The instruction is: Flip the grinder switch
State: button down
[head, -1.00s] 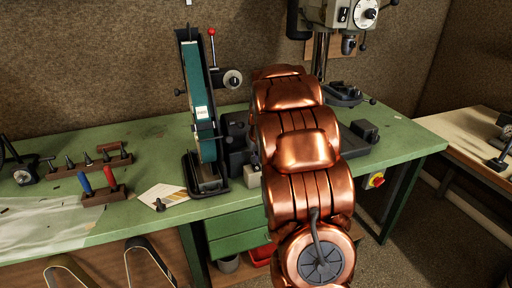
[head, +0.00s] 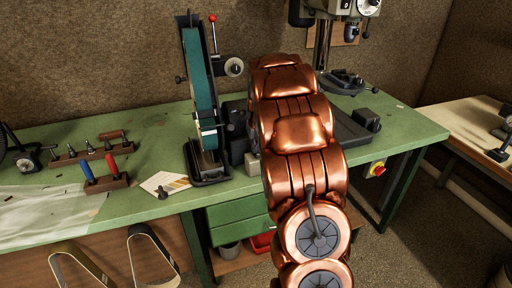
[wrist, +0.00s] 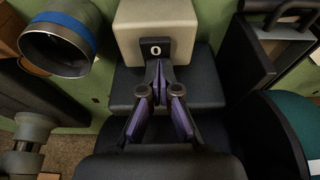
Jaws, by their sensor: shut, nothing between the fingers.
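The belt grinder (head: 203,90), with a teal upright body, stands on the green bench in the head view. Its cream switch box (head: 252,164) shows partly beside my copper arm. In the wrist view the switch box (wrist: 170,22) is at the top centre, with a small black switch (wrist: 156,52) marked "0" on its near face. My gripper (wrist: 159,66) has purple fingers, tips together and empty. The tips are right at the lower part of the switch; I cannot tell whether they touch it. In the head view my arm hides the gripper.
A drill press (head: 343,30) stands at the back right. A blue-ringed cylinder (wrist: 62,42) is close on the left in the wrist view. A rack with red and blue handles (head: 106,182) and a card (head: 165,185) lie left of the grinder. The floor at right is open.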

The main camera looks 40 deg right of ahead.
jog(key=shift+s+a+f, duration=0.1)
jog(key=shift+s+f, duration=0.1)
jog(key=shift+f, duration=0.1)
jog(key=shift+s+a+b, duration=0.3)
jog(key=shift+s+b, duration=0.2)
jog(key=shift+s, duration=0.25)
jog(key=shift+r, duration=0.35)
jog(key=b+v, duration=0.2)
jog(key=v, duration=1.1)
jog(key=shift+s+r+b, duration=0.2)
jog(key=shift+r+b, duration=0.05)
jog(key=shift+b, duration=0.15)
jog(key=shift+w+d+r+g, duration=0.15)
jog(key=shift+w+d+g, duration=0.1)
jog(key=shift+w, duration=0.3)
jog(key=shift+w+d+r+g, duration=0.15)
jog(key=shift+w+d, duration=0.1)
jog(key=shift+w, duration=0.3)
jog(key=shift+w+d+r+g, duration=0.2)
jog(key=shift+w+d, duration=0.05)
jog(key=shift+w, duration=0.3)
jog(key=shift+f, duration=0.1)
